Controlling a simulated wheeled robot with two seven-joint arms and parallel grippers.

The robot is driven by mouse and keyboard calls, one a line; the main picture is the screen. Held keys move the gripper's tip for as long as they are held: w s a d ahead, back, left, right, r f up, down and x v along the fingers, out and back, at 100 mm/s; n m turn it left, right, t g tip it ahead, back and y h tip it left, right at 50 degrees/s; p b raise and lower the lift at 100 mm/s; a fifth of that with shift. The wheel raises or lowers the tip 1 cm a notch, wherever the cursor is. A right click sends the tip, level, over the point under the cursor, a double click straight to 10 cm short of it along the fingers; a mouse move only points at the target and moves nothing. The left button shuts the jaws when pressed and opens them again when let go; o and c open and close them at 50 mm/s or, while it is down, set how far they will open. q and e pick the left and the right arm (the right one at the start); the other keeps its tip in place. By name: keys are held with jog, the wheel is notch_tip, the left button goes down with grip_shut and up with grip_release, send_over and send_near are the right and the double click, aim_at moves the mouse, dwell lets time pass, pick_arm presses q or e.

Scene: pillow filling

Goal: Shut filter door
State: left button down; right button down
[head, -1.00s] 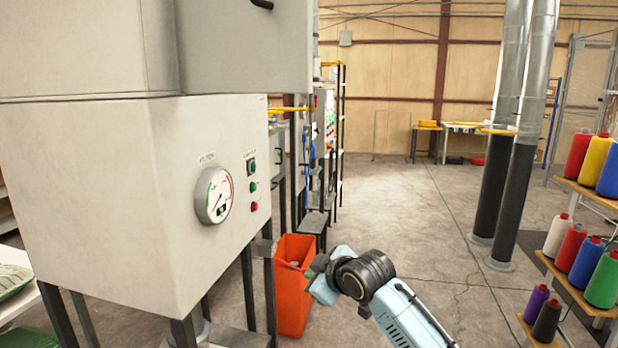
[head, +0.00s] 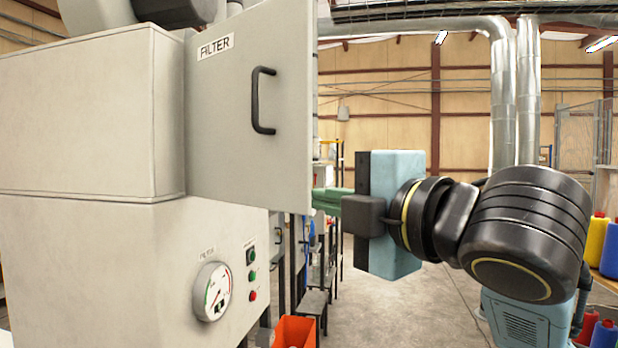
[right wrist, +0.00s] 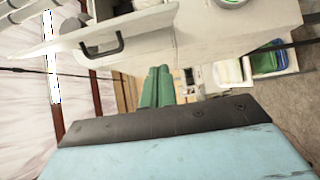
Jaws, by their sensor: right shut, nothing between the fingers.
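The filter door (head: 225,120) is a light grey panel with a FILTER label and a black handle (head: 264,100), on the upper part of the grey cabinet (head: 90,130). It stands swung out, its free edge on the right. In the right wrist view the door (right wrist: 150,28) is at the top as a slanting panel, handle facing the camera. My right gripper (head: 328,199) is shut and empty, its green fingers together by the door's lower right edge. The fingers (right wrist: 156,85) also show in the right wrist view; I cannot tell if they touch the door. My left gripper is out of view.
Below the door, the lower cabinet bears a round gauge (head: 213,290) and small buttons (head: 252,275). An orange bin (head: 294,332) stands on the floor. Thread spools (head: 609,252) are at the right edge. Open floor (head: 375,300) lies behind my right arm.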

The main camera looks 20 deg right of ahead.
aim_at(308, 191)
jog(key=w+p, duration=0.1)
jog(key=w, duration=0.2)
jog(key=w+p, duration=0.2)
jog(key=w, duration=0.1)
jog(key=w+d+p, duration=0.1)
jog(key=w, duration=0.3)
jog(key=shift+d, duration=0.15)
